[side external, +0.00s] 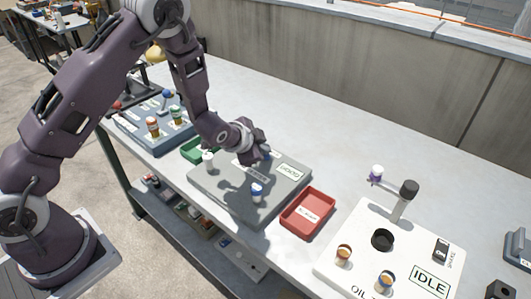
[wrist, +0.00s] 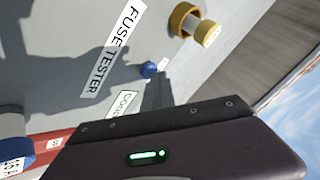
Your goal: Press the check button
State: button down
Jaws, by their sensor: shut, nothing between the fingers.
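The grey fuse tester (side external: 222,191) lies flat on the bench under my gripper. In the wrist view its "FUSE TESTER" label (wrist: 113,50) shows, with a small blue button (wrist: 149,69) beside it; I see no word "check" on it. My gripper (side external: 262,158) is shut and empty, low over the far part of the tester. In the wrist view the gripper's dark body fills the bottom, and a narrow grey shape ends just below the blue button. I cannot tell whether the fingertips touch the button.
Further right is a white "IDLE" panel (side external: 336,270) with a post. A concrete wall runs behind.

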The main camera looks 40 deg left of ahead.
jog(key=shift+r, duration=0.95)
jog(key=shift+r, duration=2.5)
jog(key=s+r+n+g, duration=0.2)
jog(key=s+r+n, duration=0.3)
jog(key=s+r, duration=1.15)
jog(key=s+d+n+g+h, duration=0.1)
jog(key=s+n, duration=0.1)
jog(key=s, duration=1.7)
jog(key=shift+r+n+g, duration=0.3)
jog(key=shift+r+n, duration=0.1)
jog(key=shift+r, duration=0.05)
